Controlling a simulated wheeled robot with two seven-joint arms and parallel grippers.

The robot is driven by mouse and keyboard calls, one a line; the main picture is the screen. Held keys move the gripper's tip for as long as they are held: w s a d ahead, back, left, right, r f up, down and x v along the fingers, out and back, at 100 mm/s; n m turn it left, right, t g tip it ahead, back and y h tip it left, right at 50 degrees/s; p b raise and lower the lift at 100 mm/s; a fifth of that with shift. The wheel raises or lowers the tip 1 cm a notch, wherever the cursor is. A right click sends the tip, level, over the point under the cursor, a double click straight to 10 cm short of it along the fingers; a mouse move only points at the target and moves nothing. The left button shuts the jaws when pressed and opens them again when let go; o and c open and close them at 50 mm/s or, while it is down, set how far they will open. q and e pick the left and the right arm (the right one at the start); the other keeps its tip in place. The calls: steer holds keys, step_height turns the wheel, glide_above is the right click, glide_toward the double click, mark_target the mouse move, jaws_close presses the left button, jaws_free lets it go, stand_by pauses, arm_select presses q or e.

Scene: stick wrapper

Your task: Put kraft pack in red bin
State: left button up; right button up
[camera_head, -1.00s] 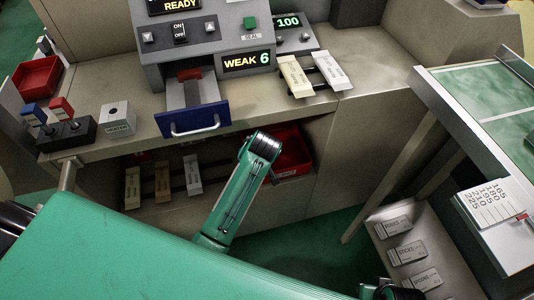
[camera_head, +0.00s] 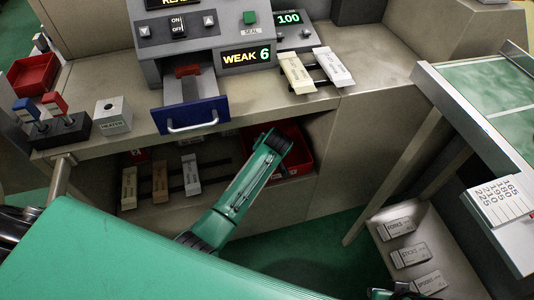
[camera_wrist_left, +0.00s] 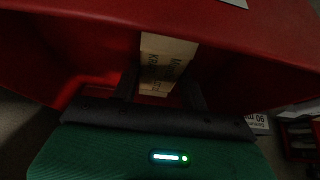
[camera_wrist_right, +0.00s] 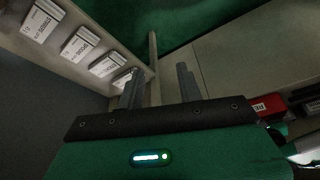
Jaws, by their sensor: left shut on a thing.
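The kraft pack (camera_wrist_left: 165,62) is a tan block with dark print, seen in the left wrist view. My left gripper (camera_wrist_left: 163,86) is shut on it, one dark finger on each side. The red bin (camera_wrist_left: 75,35) surrounds the pack's far end in that view; whether the pack touches the bin floor cannot be told. In the head view a red bin (camera_head: 304,158) shows in the recess under the counter, partly behind my green arm. The left gripper is hidden there. My right gripper (camera_wrist_right: 158,88) is open and empty in the right wrist view.
A machine with an open blue drawer (camera_head: 192,116) stands on the counter. Pale packs (camera_head: 296,73) lie right of it. Several packs (camera_head: 160,182) lie on the lower shelf. Another red bin (camera_head: 33,74) is far left. Labelled boxes (camera_head: 410,255) lie on a low right shelf.

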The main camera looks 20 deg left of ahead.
steer(key=shift+f, duration=0.25)
arm_select(q)
steer(key=o, duration=1)
steer(key=shift+o, duration=0.2)
steer(key=shift+d+r, duration=0.1)
steer(key=shift+r, duration=0.2)
steer(key=p+v, duration=0.1)
steer(key=v, duration=0.6)
steer(key=shift+s+p, duration=0.1)
steer(key=shift+p, duration=0.2)
arm_select(e)
steer(key=f, duration=0.3)
steer(key=shift+w+a+f+g, duration=0.1)
steer(key=shift+w+f+g, duration=0.15)
steer(key=shift+w+g, duration=0.1)
steer(key=shift+w+r, duration=0.1)
